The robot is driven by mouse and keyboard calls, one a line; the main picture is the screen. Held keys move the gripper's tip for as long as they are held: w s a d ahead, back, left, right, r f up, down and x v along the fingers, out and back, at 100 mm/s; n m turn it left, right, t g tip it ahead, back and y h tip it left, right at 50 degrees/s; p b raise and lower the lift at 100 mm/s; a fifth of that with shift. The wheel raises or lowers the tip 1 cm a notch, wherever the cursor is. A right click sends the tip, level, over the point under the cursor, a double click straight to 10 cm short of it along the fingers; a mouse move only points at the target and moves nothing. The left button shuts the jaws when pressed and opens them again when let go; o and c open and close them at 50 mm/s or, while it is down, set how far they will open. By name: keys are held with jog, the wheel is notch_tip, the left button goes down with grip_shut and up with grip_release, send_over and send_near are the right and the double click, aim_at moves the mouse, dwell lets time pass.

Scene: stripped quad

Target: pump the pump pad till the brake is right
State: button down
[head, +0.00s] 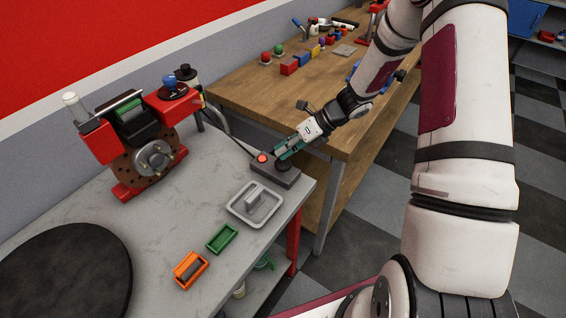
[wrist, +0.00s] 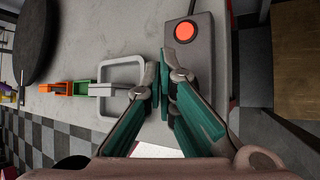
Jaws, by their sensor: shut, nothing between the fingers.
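The brake (head: 150,158) is a red caliper frame with a brown disc and a green block, standing at the back left of the grey bench. A grey pump box (head: 272,172) with a red round button or lamp (head: 262,158) sits at the bench's right end. A dark round pad (head: 284,167) shows on the box, partly hidden by my gripper. My gripper (head: 281,156) is shut and empty, low over the box; I cannot tell whether it touches. In the wrist view, the fingertips (wrist: 160,75) lie beside the box (wrist: 200,70), left of its middle, with the red lamp (wrist: 184,31) beyond.
A grey tray (head: 236,211) with a grey block stands in front of the box. A green tray (head: 222,238) and an orange tray (head: 180,264) lie nearer. A black round mat (head: 65,275) is front left. A wooden table (head: 245,95) with several objects adjoins behind.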

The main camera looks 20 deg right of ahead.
aim_at(284, 161)
jog(key=shift+f, duration=0.2)
dwell(0.5)
jog(key=shift+f, duration=0.25)
jog(key=shift+f+b, duration=0.55)
jog(key=shift+f, duration=0.4)
dwell(1.1)
jog(key=shift+r, duration=0.15)
jog(key=shift+r+p, duration=0.6)
jog(key=shift+r, duration=0.65)
jog(key=shift+r+p, duration=0.85)
jog(key=shift+r, duration=1.65)
jog(key=shift+r, duration=0.1)
